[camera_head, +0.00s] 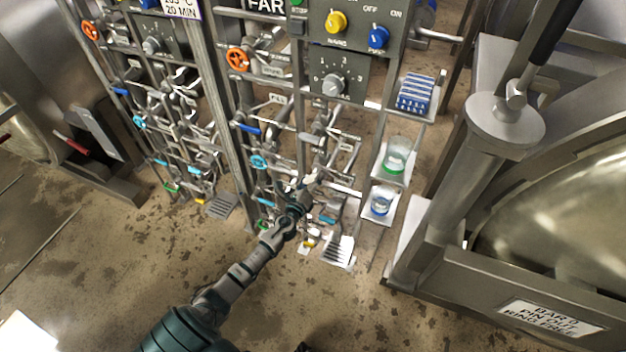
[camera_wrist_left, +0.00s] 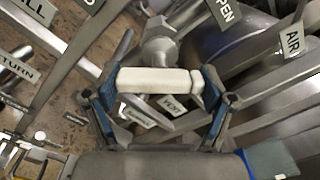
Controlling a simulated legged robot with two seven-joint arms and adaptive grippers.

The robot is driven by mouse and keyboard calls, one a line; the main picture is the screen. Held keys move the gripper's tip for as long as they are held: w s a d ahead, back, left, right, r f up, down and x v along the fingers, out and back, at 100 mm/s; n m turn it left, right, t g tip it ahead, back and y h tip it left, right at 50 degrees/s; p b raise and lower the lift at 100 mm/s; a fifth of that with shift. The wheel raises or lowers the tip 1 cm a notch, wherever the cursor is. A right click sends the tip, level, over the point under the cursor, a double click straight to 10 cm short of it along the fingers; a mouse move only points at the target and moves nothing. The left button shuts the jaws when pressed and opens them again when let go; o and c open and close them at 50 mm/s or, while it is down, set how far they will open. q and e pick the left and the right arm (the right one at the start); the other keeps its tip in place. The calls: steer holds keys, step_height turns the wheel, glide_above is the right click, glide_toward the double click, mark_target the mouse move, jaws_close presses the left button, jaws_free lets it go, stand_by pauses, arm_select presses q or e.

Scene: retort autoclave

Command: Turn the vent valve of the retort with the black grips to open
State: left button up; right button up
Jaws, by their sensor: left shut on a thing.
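My left gripper (camera_head: 298,196) reaches into the lower part of the valve rack under the sign reading FAR. In the left wrist view its two blue-padded fingers (camera_wrist_left: 162,92) are shut on the ends of a white handle (camera_wrist_left: 150,80). The handle lies across between the fingers, joined to a grey metal valve body (camera_wrist_left: 158,45) behind it. A VENT tag (camera_wrist_left: 174,106) shows just below the handle, and an OPEN tag (camera_wrist_left: 224,12) above right. In the head view my gripper largely hides the handle. A black grip (camera_head: 558,28) sits on a lever of the right-hand retort. My right gripper is not seen.
Pipes and valves crowd close around, including an orange handwheel (camera_head: 238,60) and a light-blue one (camera_head: 259,162). Right of the rack, small shelves carry a blue-striped block (camera_head: 415,92) and a green-based glass jar (camera_head: 396,156). An AIR tag (camera_wrist_left: 293,41) marks a neighbouring pipe. The floor in front is clear.

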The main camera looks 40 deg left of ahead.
arm_select(q)
steer(key=shift+f+n, duration=0.2)
steer(key=shift+n, duration=0.8)
steer(key=n, duration=0.2)
steer(key=shift+n+b, duration=0.3)
steer(key=shift+r+n, duration=0.1)
steer(key=shift+n, duration=1.8)
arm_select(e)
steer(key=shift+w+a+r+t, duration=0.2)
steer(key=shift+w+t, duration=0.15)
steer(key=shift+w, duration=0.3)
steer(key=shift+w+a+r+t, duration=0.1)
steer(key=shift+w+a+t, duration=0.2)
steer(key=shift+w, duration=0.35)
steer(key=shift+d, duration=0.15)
arm_select(q)
steer(key=shift+s, duration=0.1)
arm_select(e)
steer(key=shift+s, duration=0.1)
arm_select(q)
steer(key=o, duration=1)
steer(key=shift+a, duration=0.15)
